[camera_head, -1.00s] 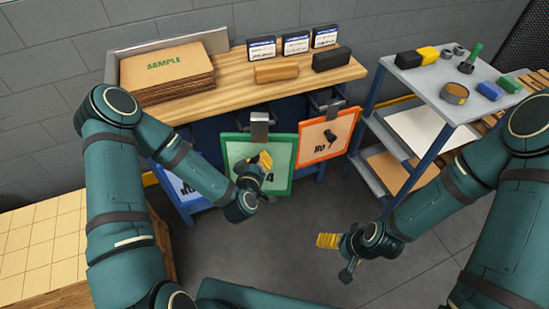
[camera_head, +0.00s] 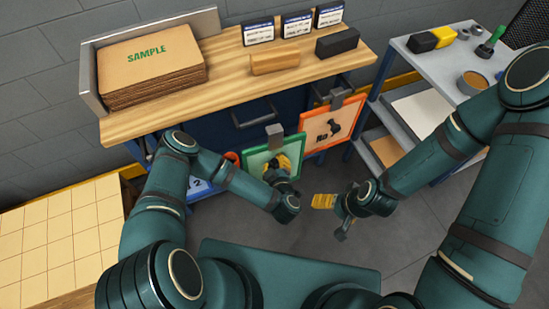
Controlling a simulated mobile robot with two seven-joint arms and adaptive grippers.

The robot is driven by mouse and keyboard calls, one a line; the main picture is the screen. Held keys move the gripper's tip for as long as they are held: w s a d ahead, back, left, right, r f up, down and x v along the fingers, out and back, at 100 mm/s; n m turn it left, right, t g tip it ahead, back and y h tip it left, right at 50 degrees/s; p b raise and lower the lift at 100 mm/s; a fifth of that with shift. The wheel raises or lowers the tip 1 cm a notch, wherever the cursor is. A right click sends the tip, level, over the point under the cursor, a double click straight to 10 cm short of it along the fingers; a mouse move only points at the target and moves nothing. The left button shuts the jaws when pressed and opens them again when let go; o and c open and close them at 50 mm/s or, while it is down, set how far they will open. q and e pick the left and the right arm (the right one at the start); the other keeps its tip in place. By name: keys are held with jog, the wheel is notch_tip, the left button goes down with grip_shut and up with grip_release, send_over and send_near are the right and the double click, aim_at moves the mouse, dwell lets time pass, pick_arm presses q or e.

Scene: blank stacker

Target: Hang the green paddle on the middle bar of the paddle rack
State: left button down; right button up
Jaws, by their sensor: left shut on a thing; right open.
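The green paddle (camera_head: 256,163) has a green border, a pale face and a grey hook (camera_head: 274,134) on top. My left gripper (camera_head: 284,165) is shut on it and covers part of its face. The paddle rack (camera_head: 220,132) is the dark blue front under the wooden top. Its middle bar (camera_head: 256,121) is bare, and the hook shows below it in the picture, apart from it. An orange paddle (camera_head: 322,127) hangs on the right bar. A blue paddle (camera_head: 198,190) at the left is mostly hidden by my arm. My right gripper (camera_head: 324,201) is empty and open, right of the green paddle.
The wooden top (camera_head: 225,85) bears a SAMPLE stack (camera_head: 150,65), a wooden block (camera_head: 274,63), a black block (camera_head: 338,41) and small labelled boxes. A grey shelf cart (camera_head: 425,70) stands at the right. A tiled pallet (camera_head: 60,240) lies at the left. Floor is clear in front.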

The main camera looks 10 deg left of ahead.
pick_arm(q)
jog(key=a+b+x, duration=0.2)
jog(key=b+x, duration=0.3)
jog(key=x, duration=0.4)
jog(key=shift+s+r, duration=0.25)
jog(key=shift+r, duration=0.05)
dwell(0.9)
dwell(0.3)
